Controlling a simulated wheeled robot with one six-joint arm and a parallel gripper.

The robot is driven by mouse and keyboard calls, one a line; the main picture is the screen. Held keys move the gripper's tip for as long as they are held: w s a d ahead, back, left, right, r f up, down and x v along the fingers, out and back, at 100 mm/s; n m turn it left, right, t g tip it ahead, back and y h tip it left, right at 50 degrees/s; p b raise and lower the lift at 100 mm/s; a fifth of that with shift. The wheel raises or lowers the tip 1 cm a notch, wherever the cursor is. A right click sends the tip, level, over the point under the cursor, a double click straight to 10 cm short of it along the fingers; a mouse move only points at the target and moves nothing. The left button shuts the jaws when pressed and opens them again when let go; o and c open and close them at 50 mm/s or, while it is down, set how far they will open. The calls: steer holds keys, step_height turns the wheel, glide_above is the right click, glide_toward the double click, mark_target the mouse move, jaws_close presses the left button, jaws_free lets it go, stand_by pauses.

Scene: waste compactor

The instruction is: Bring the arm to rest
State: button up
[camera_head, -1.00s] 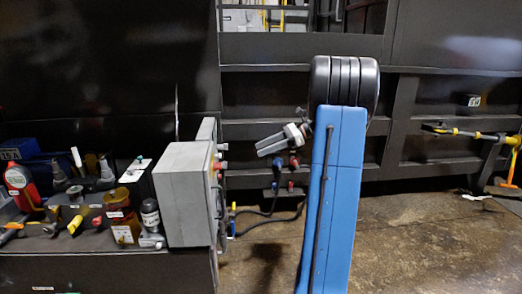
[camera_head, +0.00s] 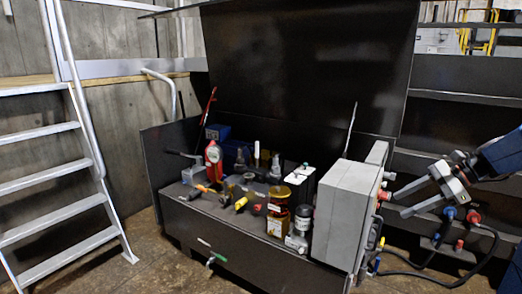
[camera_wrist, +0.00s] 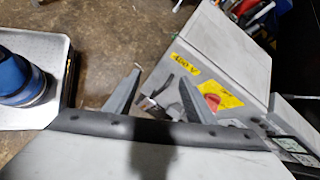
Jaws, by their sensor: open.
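My gripper (camera_head: 420,194) is at the right of the head view, beside the grey electrical box (camera_head: 341,213). Its two grey fingers are spread apart with nothing between them. They point left, toward the box's side with the red knobs. In the wrist view the fingers of my gripper (camera_wrist: 152,94) also show apart and empty. Beyond them is the box (camera_wrist: 228,48) with a yellow "400 V" label and a red switch on a yellow plate. My blue arm enters from the right edge of the head view.
Blue and red plugs with black cables (camera_head: 440,275) hang below my gripper. A metal stair (camera_head: 60,170) stands at the left. Bare floor (camera_head: 150,250) lies between stair and chest.

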steer(key=s+a+f+n+g+h, duration=0.25)
steer(key=s+a+n+h, duration=0.25)
steer(key=s+a+n, duration=0.65)
steer(key=s+a+f+n+t+h, duration=0.1)
steer(key=s+a+f+n+h, duration=0.1)
steer(key=s, duration=0.5)
steer(key=s+a+f+n+t+h, duration=0.1)
steer(key=s+a+f+n+t, duration=0.1)
steer(key=s+n, duration=0.3)
steer(key=shift+s+f+h, duration=0.4)
steer(key=shift+s+f, duration=0.15)
steer(key=shift+s, duration=0.55)
steer(key=shift+a+t, duration=0.1)
steer(key=shift+t, duration=0.15)
